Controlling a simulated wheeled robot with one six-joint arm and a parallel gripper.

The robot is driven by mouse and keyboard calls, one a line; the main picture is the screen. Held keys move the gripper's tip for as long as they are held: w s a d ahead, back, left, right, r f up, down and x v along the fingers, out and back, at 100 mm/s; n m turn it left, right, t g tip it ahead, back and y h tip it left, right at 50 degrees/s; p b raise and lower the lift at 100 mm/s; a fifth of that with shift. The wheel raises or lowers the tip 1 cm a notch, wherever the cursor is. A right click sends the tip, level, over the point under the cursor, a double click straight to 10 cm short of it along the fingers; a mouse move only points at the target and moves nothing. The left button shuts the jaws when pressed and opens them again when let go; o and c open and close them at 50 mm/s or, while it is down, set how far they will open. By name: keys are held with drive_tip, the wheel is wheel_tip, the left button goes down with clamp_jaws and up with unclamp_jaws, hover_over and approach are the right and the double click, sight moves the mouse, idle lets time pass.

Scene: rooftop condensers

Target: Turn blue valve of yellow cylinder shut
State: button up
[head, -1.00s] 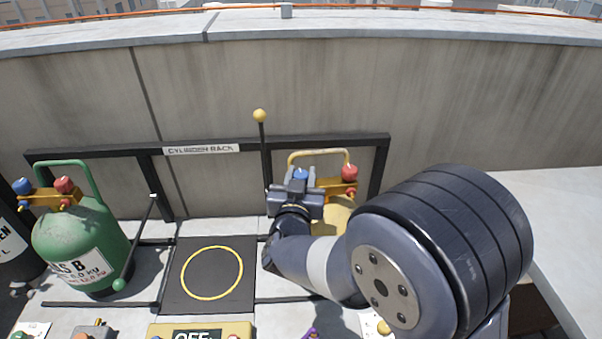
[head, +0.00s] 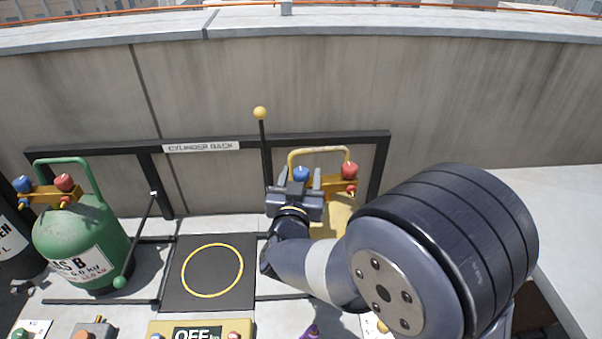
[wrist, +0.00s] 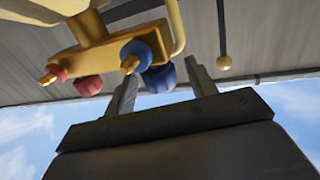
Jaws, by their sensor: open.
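The yellow cylinder (head: 338,212) stands in the right bay of the rack, partly hidden by my arm. Its blue valve (head: 301,173) sits on the left end of the yellow manifold, with a red valve (head: 350,170) on the right end. In the wrist view the blue valve (wrist: 160,78) shows between the two fingers of my gripper (wrist: 162,82), with a visible gap to each side. My gripper (head: 299,181) is open at the blue valve in the head view. Whether a finger touches the valve cannot be told.
A green cylinder (head: 80,235) with its own blue and red valves stands at left. A black pad with a yellow ring (head: 212,270) lies empty between. A yellow-knobbed lever (head: 261,113) rises left of my gripper. A yellow OFF box (head: 200,329) lies in front; the wall is behind.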

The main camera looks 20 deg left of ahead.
drive_tip(key=v, duration=0.9)
drive_tip(key=shift+s, duration=0.25)
drive_tip(key=shift+w, duration=0.1)
drive_tip(key=x, duration=1)
drive_tip(key=shift+w, duration=0.4)
drive_tip(key=shift+s+y+b, duration=0.1)
drive_tip(key=shift+y+b, duration=0.2)
drive_tip(key=shift+n+g+y, duration=0.3)
drive_tip(key=shift+n, duration=0.1)
drive_tip(key=shift+a+m+h+p, duration=0.1)
drive_tip(key=shift+m+h+p, duration=0.2)
drive_tip(key=shift+m+h, duration=0.15)
